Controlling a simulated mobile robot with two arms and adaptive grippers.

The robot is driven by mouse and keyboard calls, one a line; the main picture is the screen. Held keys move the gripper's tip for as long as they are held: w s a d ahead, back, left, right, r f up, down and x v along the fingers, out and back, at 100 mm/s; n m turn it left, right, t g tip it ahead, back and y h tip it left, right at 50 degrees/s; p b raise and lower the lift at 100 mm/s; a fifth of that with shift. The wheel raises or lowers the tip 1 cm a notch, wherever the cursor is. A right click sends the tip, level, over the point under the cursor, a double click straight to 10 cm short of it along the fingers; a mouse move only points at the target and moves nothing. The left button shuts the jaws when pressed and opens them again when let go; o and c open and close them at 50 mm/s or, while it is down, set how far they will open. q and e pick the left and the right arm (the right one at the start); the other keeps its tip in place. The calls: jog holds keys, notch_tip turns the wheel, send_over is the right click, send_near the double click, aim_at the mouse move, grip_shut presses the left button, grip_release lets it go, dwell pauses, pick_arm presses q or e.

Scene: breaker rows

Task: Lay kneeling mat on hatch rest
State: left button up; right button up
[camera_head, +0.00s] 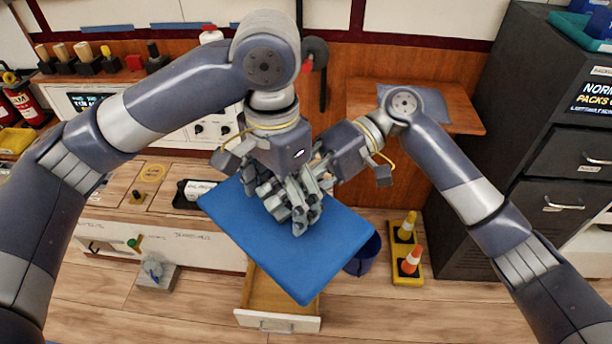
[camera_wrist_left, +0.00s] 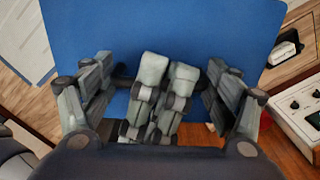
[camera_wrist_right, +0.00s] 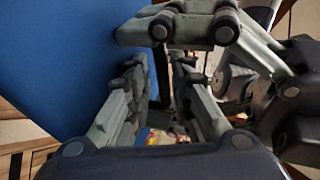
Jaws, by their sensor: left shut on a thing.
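The kneeling mat (camera_head: 270,245) is a flat blue rectangle, held tilted in the air in front of the counter. It fills much of the left wrist view (camera_wrist_left: 200,28) and the left side of the right wrist view (camera_wrist_right: 60,70). My left gripper (camera_head: 296,212) is shut on it, its fingers covering the gripped part. My right gripper (camera_head: 320,178) is close beside the left one at the mat's upper edge. Its fingers are apart in the right wrist view (camera_wrist_right: 163,95), with a dark strip between them. I cannot tell for certain which surface is the hatch rest.
A wooden shelf (camera_head: 462,122) with a grey-blue panel is on the back wall at right. A dark cabinet (camera_head: 520,135) stands right of it. An open drawer (camera_head: 275,300), a blue bin (camera_head: 364,258) and small cones on a yellow base (camera_head: 407,272) are below.

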jog(key=shift+s+a+f, duration=0.25)
jog(key=shift+s+a, duration=0.1)
jog(key=shift+a, duration=0.15)
grip_shut()
